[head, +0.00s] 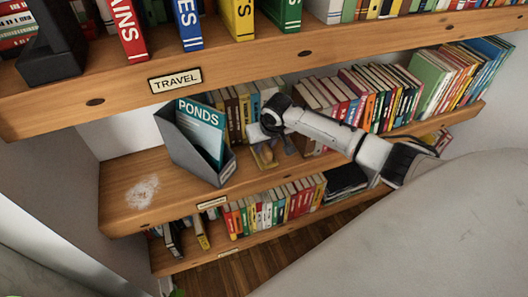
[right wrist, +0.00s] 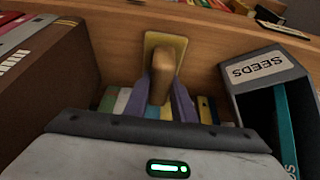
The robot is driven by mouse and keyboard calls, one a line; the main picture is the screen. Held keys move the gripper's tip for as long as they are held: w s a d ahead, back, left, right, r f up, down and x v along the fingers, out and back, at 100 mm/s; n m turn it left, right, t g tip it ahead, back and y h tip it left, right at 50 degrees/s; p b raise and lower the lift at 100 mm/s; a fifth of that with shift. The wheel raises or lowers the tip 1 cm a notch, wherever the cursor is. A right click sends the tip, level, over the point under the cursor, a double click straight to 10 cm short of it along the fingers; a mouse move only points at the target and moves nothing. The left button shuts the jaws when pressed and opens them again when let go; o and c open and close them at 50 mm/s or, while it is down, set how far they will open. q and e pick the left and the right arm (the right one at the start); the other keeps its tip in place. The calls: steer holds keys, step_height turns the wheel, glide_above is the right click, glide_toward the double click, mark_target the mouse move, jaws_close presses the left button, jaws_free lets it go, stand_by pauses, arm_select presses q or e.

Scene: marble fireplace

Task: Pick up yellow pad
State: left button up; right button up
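The yellow pad (right wrist: 178,44) has a flat yellow plate and a rounded wooden handle. It is on the middle wooden shelf, where it also shows small in the head view (head: 266,164). My right gripper (right wrist: 164,88) is at the pad, with one grey-purple finger on each side of the handle. In the head view my right gripper (head: 271,150) reaches in from the right, just above the pad. The fingers look very near the handle, but I cannot tell whether they press on it. My left gripper is not in view.
A grey holder (head: 190,150) with a teal "PONDS" book (head: 201,130) stands left of the pad. Rows of books (head: 365,97) stand behind and to the right. A pale dusty patch (head: 142,190) lies on the bare shelf at left. The "TRAVEL" shelf (head: 240,73) runs above.

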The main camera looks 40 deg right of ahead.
jaws_close()
steer(key=shift+r, duration=0.6)
step_height(320, 180, up, 3)
steer(key=shift+f, duration=0.2)
steer(key=s+a, duration=0.4)
steer(key=s, duration=1.4)
steer(key=w+a+r+n, duration=0.1)
steer(key=a+r, duration=0.2)
steer(key=r, duration=0.4)
steer(key=w+a+r+n, duration=0.1)
steer(key=a+r, duration=0.3)
steer(key=r, duration=0.4)
steer(key=w+a+r+y, duration=0.1)
steer(key=a+r, duration=0.3)
steer(key=r, duration=0.3)
steer(key=shift+w+r+n+p, duration=0.2)
steer(key=shift+w+n+p, duration=0.1)
steer(key=shift+n, duration=0.1)
